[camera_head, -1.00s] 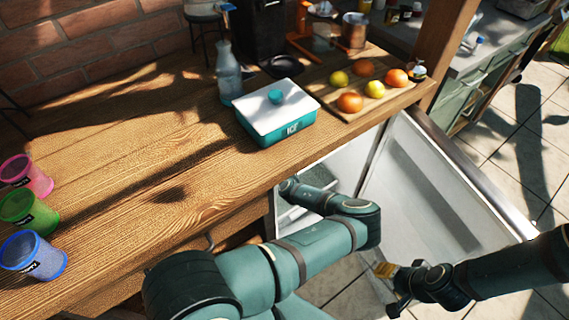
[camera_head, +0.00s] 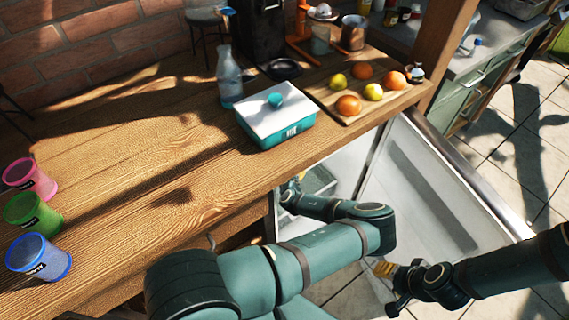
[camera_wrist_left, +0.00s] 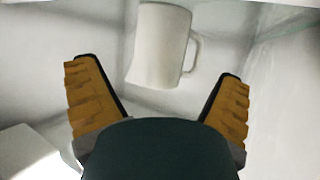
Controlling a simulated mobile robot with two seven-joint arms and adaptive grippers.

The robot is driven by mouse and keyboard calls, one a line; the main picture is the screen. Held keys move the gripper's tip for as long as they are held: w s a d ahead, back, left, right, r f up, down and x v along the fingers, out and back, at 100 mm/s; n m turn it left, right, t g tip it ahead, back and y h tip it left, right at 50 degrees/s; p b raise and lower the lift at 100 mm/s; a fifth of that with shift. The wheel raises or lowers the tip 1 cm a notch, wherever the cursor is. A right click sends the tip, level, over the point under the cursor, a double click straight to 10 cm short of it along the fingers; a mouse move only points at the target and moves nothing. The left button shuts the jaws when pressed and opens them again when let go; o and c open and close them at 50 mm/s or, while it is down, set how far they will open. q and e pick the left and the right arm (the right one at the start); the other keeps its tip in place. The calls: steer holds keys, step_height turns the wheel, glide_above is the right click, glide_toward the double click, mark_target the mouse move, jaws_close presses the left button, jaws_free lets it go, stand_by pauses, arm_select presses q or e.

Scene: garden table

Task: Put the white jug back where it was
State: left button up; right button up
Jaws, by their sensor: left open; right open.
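The white jug (camera_wrist_left: 160,45) stands in a white interior in the left wrist view, its handle on the right side. My left gripper (camera_wrist_left: 158,78) is open, with a tan-padded finger on either side of the view and the jug ahead, between and beyond the fingertips. The jug appears free of both fingers. In the head view my left arm reaches into the open fridge under the counter, and its gripper and the jug are hidden there. My right gripper (camera_head: 386,287) is open and empty, low in front of the fridge door.
The open fridge door (camera_head: 425,180) stands to the right of my left arm. On the wooden counter (camera_head: 130,130) are a teal box with white lid (camera_head: 276,114), a bottle (camera_head: 229,78), a fruit board (camera_head: 325,93) and three coloured cups, including a blue one (camera_head: 40,258).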

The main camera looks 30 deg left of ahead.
arm_select(q)
steer(key=p+v, duration=0.1)
steer(key=v, duration=0.6)
steer(key=shift+d+f, duration=0.1)
steer(key=shift+f, duration=0.05)
stand_by(0.3)
